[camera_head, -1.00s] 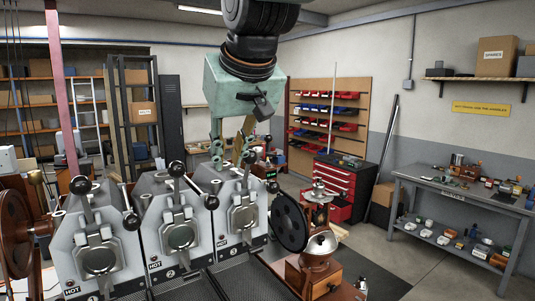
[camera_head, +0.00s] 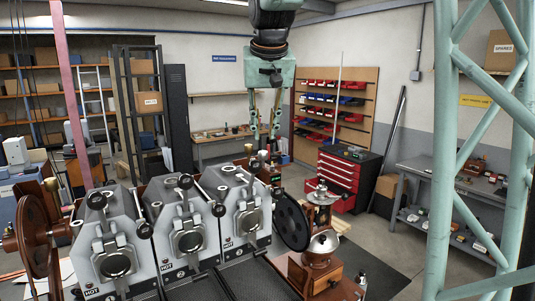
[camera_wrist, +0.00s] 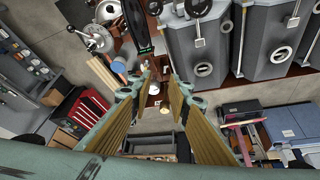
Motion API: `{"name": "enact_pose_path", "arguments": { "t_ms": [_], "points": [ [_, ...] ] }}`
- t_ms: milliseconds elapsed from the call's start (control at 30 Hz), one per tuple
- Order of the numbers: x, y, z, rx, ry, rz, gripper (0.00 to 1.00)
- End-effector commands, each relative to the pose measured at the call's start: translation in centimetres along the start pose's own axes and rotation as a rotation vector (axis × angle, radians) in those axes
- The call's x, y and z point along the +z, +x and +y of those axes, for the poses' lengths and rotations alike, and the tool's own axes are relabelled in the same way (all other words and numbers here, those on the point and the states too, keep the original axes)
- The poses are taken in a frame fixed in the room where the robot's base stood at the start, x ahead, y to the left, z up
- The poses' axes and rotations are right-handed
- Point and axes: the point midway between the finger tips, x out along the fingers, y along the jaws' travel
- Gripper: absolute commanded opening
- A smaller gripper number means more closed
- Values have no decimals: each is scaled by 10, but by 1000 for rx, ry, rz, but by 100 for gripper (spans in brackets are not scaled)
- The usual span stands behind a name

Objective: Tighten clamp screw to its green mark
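The sample roaster is a row of three grey units with round front doors, the left (camera_head: 113,262), middle (camera_head: 188,240) and right (camera_head: 247,219). Black ball-ended levers stand on them. My gripper (camera_head: 264,137) is open and empty, pointing down behind the right unit in the head view. In the wrist view its two long fingers with brown pads stand apart, with a gap between the tips (camera_wrist: 160,78). The grey units (camera_wrist: 200,42) also show there at the upper right. I cannot make out the clamp screw or a green mark in either view.
A red tool cabinet (camera_head: 345,175) and a grey workbench (camera_head: 455,185) stand farther back. Floor between them is clear.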

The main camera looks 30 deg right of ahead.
Motion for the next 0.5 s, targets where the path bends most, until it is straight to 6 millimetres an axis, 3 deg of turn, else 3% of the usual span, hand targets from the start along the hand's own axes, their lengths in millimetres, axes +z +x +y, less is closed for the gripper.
{"name": "enact_pose_path", "arguments": {
  "t_ms": [200, 500],
  "points": [
    [-16, 3, 34, 28, 70, -52, 17],
    [-18, 6, 40, 34, 85, -64, 17]
  ]
}}
